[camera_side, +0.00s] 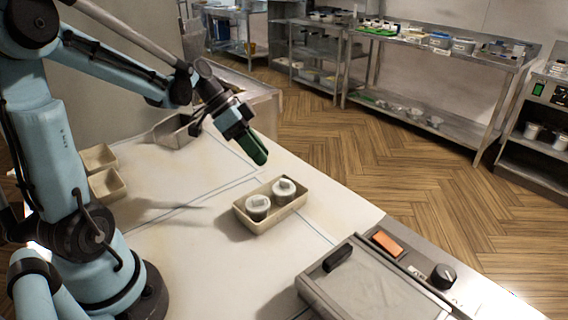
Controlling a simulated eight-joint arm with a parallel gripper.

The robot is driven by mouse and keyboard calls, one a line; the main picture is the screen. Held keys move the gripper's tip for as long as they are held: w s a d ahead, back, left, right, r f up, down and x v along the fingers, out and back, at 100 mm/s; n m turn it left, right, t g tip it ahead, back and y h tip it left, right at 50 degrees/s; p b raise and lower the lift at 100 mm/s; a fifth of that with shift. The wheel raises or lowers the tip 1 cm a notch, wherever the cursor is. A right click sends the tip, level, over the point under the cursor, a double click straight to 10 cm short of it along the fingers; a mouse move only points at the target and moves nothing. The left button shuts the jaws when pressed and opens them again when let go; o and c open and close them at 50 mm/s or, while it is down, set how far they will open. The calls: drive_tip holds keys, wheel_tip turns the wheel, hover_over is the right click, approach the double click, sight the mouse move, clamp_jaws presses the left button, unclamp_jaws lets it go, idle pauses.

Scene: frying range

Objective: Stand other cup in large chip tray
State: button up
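A beige rectangular tray (286,217), which looks like the large chip tray, sits on the white worktop near the middle of the view. Two white cups stand upright in it, side by side: one at the left end (258,207) and one to its right (284,190). My gripper (259,157) is above the worktop, up and behind the tray, apart from the tray and both cups. Its dark green fingers point down to the right. I see nothing held at the fingertips, but the gap between the fingers does not show.
Two smaller beige trays (106,184) sit at the left beside my arm. A grey metal container (172,132) stands at the back. A fryer unit with a grey lid (375,285), orange switch (387,242) and black knob (443,276) is at the front right. The worktop (190,235) left of the tray is clear.

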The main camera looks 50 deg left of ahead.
drive_tip(key=s+d+r+n+t+y, duration=0.1)
drive_tip(key=s+d+n+t+y, duration=0.2)
drive_tip(key=s+d+n+y, duration=0.3)
drive_tip(key=shift+d+r+n+y, duration=0.2)
drive_tip(key=shift+d+n+y, duration=0.1)
drive_tip(key=shift+d+n, duration=0.25)
idle(1.1)
